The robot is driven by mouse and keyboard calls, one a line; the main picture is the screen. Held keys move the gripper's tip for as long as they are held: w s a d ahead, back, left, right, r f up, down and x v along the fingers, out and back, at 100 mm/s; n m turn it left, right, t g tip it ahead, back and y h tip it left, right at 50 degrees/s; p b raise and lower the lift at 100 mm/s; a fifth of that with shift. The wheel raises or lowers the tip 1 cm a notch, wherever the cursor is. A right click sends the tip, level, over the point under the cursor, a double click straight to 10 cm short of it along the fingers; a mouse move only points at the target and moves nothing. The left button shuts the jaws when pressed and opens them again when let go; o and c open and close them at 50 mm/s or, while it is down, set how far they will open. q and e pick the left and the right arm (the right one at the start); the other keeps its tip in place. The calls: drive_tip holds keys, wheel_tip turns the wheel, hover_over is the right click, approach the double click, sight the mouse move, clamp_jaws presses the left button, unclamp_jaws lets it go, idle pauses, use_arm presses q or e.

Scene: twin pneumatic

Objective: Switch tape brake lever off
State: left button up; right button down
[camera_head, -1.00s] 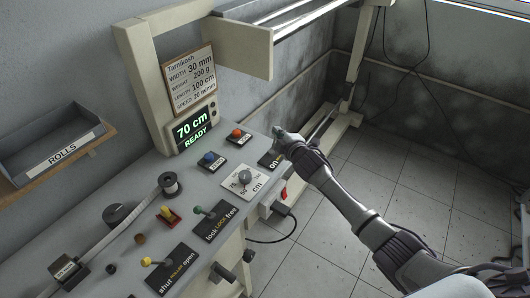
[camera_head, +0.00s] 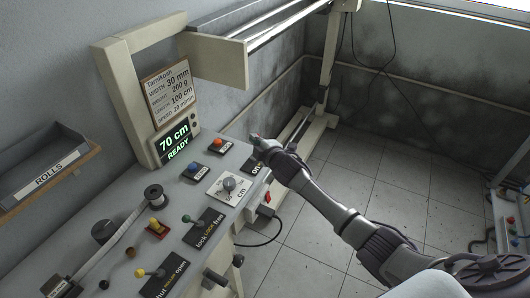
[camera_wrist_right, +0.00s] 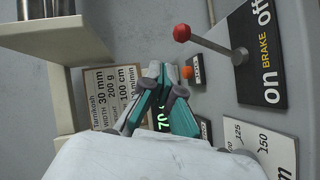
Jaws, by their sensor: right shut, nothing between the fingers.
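The brake lever, a metal rod with a red ball knob (camera_wrist_right: 182,33), shows in the right wrist view. It rises from a black plate (camera_wrist_right: 265,88) marked "on BRAKE off", and its knob points left, away from the plate. In the head view only the "on" end of that plate (camera_head: 257,168) shows; my right gripper (camera_head: 256,140) hides the rest and the lever. In the right wrist view the teal fingers of this gripper (camera_wrist_right: 162,72) are shut and empty, below and left of the knob, apart from it. My left gripper is not in view.
A grey panel (camera_head: 85,228) carries a dial (camera_head: 229,184), a blue button (camera_head: 194,166), an orange button (camera_head: 219,142) and a green-knobbed lock lever (camera_head: 188,218). The display (camera_head: 174,143) reads "70 cm READY". A beige frame (camera_head: 122,95) rises behind.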

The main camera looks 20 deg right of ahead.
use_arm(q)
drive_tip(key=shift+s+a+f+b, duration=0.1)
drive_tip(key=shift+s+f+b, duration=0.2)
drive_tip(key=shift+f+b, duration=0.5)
use_arm(e)
drive_tip(key=r+v, duration=0.1)
drive_tip(key=v, duration=0.9)
drive_tip(key=shift+d, duration=0.2)
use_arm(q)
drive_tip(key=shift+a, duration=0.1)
use_arm(e)
drive_tip(key=shift+r, duration=0.15)
